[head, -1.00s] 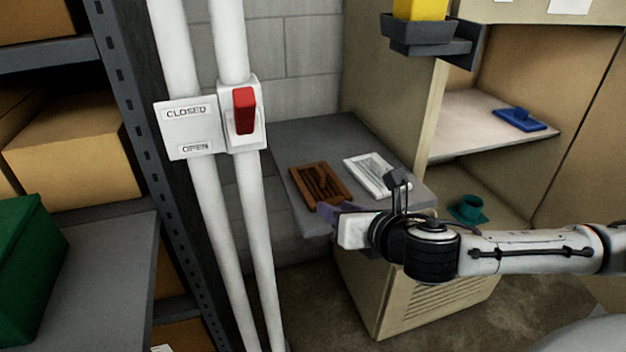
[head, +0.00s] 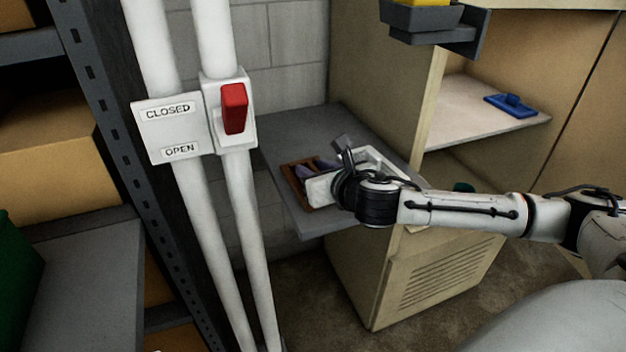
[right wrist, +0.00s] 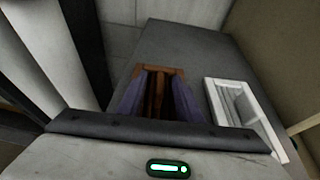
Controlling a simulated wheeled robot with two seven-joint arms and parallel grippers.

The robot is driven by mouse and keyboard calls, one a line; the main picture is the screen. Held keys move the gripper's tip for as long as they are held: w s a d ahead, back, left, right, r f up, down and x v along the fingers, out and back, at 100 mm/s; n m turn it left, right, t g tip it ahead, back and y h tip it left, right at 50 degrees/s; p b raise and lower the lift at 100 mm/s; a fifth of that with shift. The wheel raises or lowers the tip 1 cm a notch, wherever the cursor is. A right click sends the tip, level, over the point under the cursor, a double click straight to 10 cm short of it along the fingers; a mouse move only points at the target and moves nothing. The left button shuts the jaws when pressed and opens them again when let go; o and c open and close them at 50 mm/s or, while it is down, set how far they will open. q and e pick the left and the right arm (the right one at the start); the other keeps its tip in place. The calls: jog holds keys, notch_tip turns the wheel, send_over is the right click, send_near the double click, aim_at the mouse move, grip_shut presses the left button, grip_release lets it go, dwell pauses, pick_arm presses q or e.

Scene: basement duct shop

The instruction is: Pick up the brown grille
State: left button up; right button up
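The brown grille (head: 290,179) lies on the grey shelf top in the head view, partly hidden by my right gripper (head: 314,171). In the right wrist view the brown grille (right wrist: 158,72) shows beyond and between the two purple fingers of my right gripper (right wrist: 158,97). The fingers are apart, with a gap between them, and they reach over the grille. I cannot tell whether they touch it. My left gripper is not in view.
A white grille (head: 376,158) lies right of the brown one; it also shows in the right wrist view (right wrist: 241,108). White pipes with a red-handled switch (head: 234,108) stand left of the grey shelf (head: 290,130).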

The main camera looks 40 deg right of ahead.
jog(key=shift+w+f, duration=0.15)
jog(key=shift+w, duration=0.2)
jog(key=shift+c, duration=0.4)
grip_shut()
